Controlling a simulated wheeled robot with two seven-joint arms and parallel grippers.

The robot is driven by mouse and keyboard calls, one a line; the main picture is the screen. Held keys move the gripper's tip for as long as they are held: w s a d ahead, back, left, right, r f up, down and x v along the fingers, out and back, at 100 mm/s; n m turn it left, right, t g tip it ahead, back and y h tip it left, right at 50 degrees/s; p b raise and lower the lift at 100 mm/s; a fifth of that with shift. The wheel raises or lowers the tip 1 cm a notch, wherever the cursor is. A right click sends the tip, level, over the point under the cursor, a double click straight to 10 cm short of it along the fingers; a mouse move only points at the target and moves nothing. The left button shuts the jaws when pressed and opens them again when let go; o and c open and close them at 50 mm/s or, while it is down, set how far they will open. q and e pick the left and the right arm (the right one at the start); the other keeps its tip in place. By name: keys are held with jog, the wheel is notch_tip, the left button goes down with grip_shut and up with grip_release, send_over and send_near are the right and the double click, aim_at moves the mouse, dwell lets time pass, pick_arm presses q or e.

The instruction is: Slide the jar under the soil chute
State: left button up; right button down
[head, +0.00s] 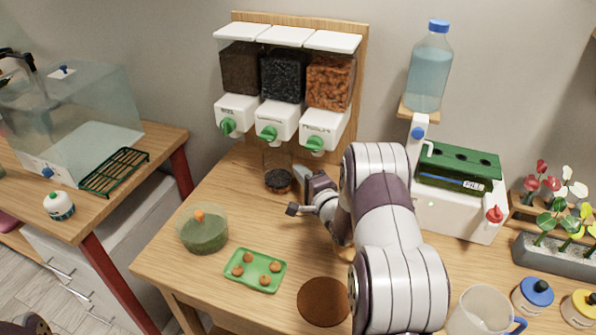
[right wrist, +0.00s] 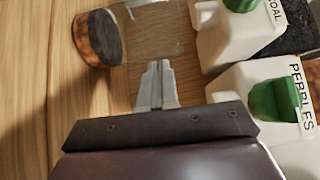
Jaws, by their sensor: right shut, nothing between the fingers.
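The clear jar (head: 278,180) stands upright on the table below the middle, charcoal chute (head: 268,133). It holds an orange-brown layer with a dark layer on top. The jar (right wrist: 100,38) also shows sideways in the right wrist view. The soil chute (head: 229,125) is the left one of three, with a green knob; the space under it looks empty. My right gripper (head: 300,208) is shut and empty, just right of the jar; its closed fingertips (right wrist: 155,68) point at the glass, and I cannot tell if they touch. Part of my left gripper (head: 35,324) shows at the bottom left edge.
The pebbles chute (head: 315,143) hangs close above my right gripper. A green-filled bowl (head: 203,230), a green tray (head: 254,270) with brown balls and a brown disc (head: 323,301) lie in front. Table left of the jar is clear.

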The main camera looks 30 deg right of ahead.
jog(key=shift+w+a, duration=0.35)
jog(key=shift+a, duration=0.05)
